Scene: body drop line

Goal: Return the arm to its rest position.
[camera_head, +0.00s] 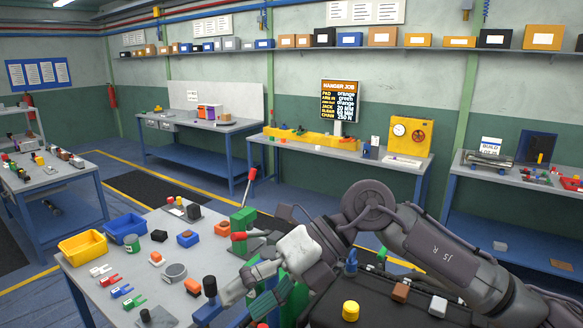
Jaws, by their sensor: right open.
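My right arm (430,245) comes in from the right and reaches over the front of the near workbench (190,260). Its gripper (247,297) points down and to the left, near the bench's right edge. The fingers are apart, and I see nothing held between them. A green press with a red-knobbed lever (243,218) stands behind the gripper, partly hidden by the arm. My left gripper is not in view.
A yellow bin (82,246), a blue bin (125,229), a grey ring (174,271) and several coloured clips lie on the bench. A dark surface at front right carries a yellow cylinder (350,311) and small blocks. Other benches line the back wall.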

